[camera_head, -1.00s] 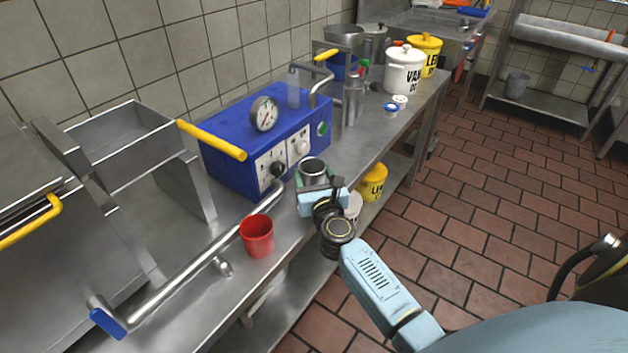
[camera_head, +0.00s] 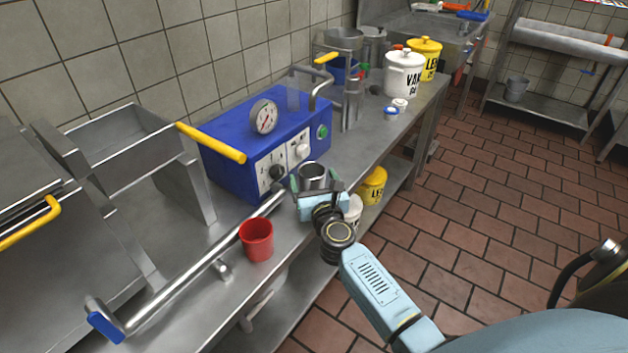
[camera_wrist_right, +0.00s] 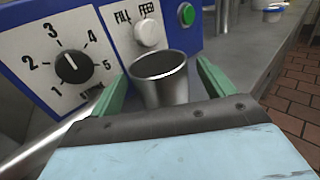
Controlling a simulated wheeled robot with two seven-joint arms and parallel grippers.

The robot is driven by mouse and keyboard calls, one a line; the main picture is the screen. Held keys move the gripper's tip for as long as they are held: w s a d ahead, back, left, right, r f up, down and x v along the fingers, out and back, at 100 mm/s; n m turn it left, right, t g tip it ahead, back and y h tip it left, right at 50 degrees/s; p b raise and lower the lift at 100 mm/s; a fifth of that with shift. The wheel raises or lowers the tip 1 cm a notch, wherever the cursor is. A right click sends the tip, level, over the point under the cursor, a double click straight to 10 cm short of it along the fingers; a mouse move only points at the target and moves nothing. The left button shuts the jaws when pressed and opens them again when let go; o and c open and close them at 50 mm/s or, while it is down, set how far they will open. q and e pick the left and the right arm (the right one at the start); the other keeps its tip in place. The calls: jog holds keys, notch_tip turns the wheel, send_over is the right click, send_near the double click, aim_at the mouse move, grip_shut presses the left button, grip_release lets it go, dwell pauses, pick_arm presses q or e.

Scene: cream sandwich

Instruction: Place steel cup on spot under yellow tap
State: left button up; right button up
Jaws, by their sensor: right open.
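The steel cup (camera_head: 314,174) stands upright in front of the blue machine. It also shows in the right wrist view (camera_wrist_right: 160,78), between the two green fingers. My right gripper (camera_head: 315,184) is open around the cup, with a finger on each side; in the wrist view (camera_wrist_right: 163,88) gaps show between cup and fingers. My left gripper is out of view.
The blue machine (camera_head: 225,160) has a gauge and a long yellow handle (camera_head: 211,141). A red cup (camera_head: 257,240) stands beside a steel pipe (camera_head: 180,285) at the counter's near part. White (camera_head: 404,72) and yellow (camera_head: 427,55) canisters and small jars stand at the far end.

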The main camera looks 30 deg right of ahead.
aim_at(315, 184)
jog(key=shift+r, duration=0.1)
jog(key=shift+r, duration=0.15)
jog(key=p+v, duration=0.1)
jog(key=v, duration=0.2)
jog(key=shift+s+a, duration=0.1)
jog(key=shift+s, duration=0.05)
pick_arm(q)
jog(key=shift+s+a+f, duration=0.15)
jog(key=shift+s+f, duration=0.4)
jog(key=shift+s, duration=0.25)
pick_arm(e)
jog(key=v, duration=0.8)
jog(key=shift+s, duration=0.3)
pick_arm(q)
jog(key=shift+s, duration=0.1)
